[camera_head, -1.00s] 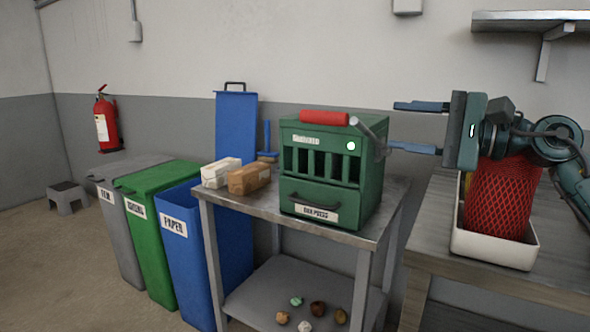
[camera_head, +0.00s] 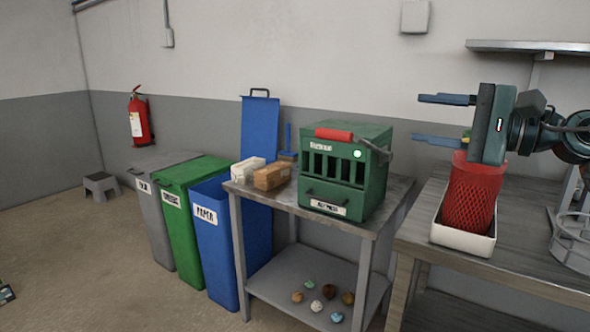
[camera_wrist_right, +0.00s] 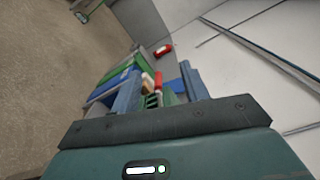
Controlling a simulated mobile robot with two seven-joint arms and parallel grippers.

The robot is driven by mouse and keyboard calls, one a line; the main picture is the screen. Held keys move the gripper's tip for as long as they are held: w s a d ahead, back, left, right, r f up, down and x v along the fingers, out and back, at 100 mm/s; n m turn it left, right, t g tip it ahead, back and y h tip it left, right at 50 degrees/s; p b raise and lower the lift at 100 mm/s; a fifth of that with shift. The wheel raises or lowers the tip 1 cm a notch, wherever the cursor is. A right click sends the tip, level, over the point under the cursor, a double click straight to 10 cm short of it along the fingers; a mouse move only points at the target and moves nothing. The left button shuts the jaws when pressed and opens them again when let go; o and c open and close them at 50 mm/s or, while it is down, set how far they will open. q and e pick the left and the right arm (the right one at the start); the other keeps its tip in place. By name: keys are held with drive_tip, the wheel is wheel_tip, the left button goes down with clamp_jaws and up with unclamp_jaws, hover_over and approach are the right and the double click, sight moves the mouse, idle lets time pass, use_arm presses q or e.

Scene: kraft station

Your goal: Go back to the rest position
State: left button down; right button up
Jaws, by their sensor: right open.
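My right gripper (camera_head: 417,117) is open and empty in the head view, with its two blue fingers pointing left. It is raised beside and above a red mesh basket (camera_head: 472,200), which stands in a white tray (camera_head: 462,241) on the right bench. In the wrist view, the open fingers of the right gripper (camera_wrist_right: 158,86) point toward the distant bins and green machine, with nothing between them. My left gripper cannot be made out in either view.
A green machine (camera_head: 340,175) with a red handle stands on a metal table (camera_head: 285,200) with small boxes. Grey, green and blue bins (camera_head: 213,240) stand left of it. A wire rack (camera_head: 574,245) stands at the right.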

drive_tip(key=s+a+f+m+t+h+p, duration=0.1)
drive_tip(key=s+a+f+m+t+p, duration=0.2)
drive_tip(key=f+m, duration=0.95)
drive_tip(key=a+f+m+t+h+p, duration=0.1)
drive_tip(key=a+f+m+t+p, duration=0.4)
drive_tip(key=m, duration=1.5)
use_arm(q)
drive_tip(key=r+p, duration=0.1)
drive_tip(key=p, duration=0.1)
drive_tip(key=r+g+p, duration=0.1)
drive_tip(key=p, duration=0.1)
drive_tip(key=r+m+g+y+p, duration=0.1)
drive_tip(key=r+p, duration=0.1)
drive_tip(key=shift+s+a, duration=0.3)
use_arm(e)
drive_tip(key=s+d+f+m+g+h, duration=0.1)
drive_tip(key=s+f+m+g+h, duration=0.6)
drive_tip(key=s+f+m, duration=1.5)
drive_tip(key=f+m+h, duration=0.1)
drive_tip(key=m+h, duration=0.1)
drive_tip(key=m, duration=0.2)
drive_tip(key=shift+s+f+h, duration=0.2)
drive_tip(key=shift+f+h, duration=0.05)
drive_tip(key=shift+h, duration=0.05)
drive_tip(key=shift+c, duration=0.3)
